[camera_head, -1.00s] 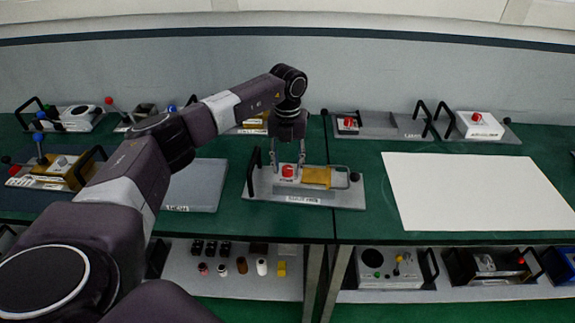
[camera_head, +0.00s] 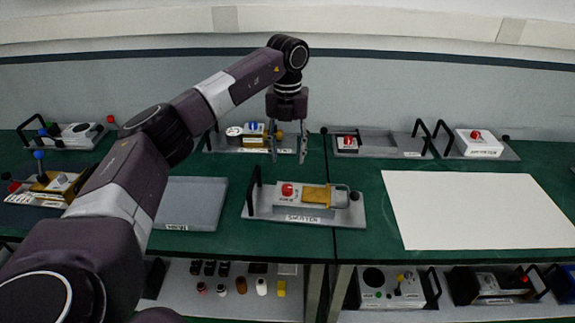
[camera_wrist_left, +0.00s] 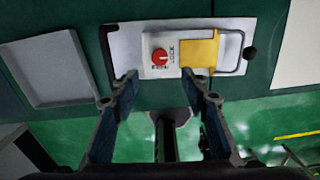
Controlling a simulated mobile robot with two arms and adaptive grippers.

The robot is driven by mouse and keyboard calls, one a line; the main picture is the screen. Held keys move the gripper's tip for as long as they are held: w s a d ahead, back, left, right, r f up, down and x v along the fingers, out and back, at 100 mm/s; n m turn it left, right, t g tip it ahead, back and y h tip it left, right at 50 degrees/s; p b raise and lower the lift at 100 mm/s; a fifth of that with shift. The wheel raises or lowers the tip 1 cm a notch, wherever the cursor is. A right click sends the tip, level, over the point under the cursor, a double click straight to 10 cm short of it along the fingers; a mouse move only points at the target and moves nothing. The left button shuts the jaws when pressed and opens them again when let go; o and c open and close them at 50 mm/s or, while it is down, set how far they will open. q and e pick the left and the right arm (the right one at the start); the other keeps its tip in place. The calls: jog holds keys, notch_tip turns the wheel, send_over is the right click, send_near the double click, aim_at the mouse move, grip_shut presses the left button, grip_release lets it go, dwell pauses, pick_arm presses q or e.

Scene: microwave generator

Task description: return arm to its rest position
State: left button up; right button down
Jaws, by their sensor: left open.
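My left gripper (camera_head: 287,158) hangs with its fingers pointing down, open and empty, above and just behind the shutter module (camera_head: 303,215) on the green table. My right gripper is in neither view.
A flat grey tray (camera_head: 190,203) lies left of the shutter module and a large white sheet (camera_head: 475,210) lies to the right. Several modules with handles line the back, including one (camera_head: 250,136) behind my gripper. A lower shelf (camera_head: 215,308) holds small parts.

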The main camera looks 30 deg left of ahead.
pick_arm(q)
jog(key=shift+r, duration=0.3)
